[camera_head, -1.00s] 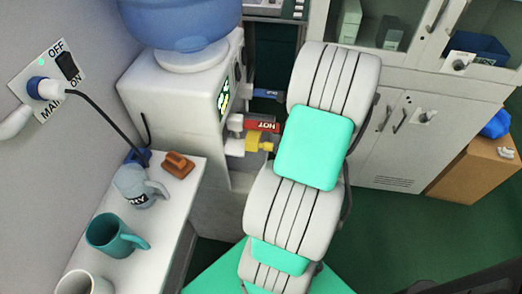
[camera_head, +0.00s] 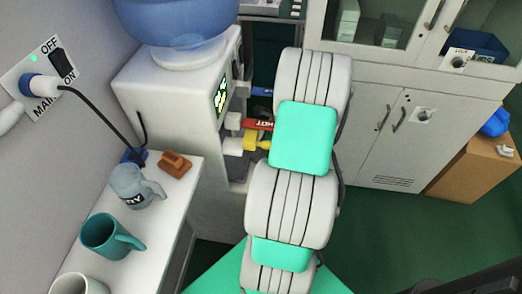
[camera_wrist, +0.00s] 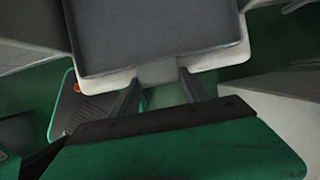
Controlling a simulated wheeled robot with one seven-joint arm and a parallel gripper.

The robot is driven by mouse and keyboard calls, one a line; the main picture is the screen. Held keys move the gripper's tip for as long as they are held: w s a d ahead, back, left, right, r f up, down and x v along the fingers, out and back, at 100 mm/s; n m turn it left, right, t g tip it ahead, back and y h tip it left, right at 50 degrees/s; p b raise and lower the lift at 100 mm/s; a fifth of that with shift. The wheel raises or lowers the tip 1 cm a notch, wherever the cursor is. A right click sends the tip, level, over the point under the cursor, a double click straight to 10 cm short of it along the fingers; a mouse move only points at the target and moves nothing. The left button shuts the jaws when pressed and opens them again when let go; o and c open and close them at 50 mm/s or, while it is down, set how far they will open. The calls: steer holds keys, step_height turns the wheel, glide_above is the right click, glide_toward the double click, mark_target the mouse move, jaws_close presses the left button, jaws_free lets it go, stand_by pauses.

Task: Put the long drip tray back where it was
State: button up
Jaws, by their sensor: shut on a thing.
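In the wrist view, a dark grey, flat tray-like thing with a raised rim, which I take to be the long drip tray (camera_wrist: 150,30), fills the top middle. My gripper (camera_wrist: 158,80) has its two dark fingers closed on a pale grey tab at the tray's near edge. The tray's far end is cut off by the frame.
A white side shelf (camera_head: 150,235) holds a grey mug (camera_head: 130,184), a teal mug (camera_head: 105,236) and a brown block (camera_head: 175,164). A plugged cord hangs from the wall switch (camera_head: 42,80). Grey cabinets (camera_head: 370,120) and a cardboard box (camera_head: 475,170) stand behind. Green floor (camera_head: 400,240) is open at right.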

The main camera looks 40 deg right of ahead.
steer(key=o, duration=1.6)
steer(key=shift+f, duration=0.1)
steer(key=p+v, duration=0.2)
steer(key=v, duration=1)
steer(key=shift+s, duration=0.1)
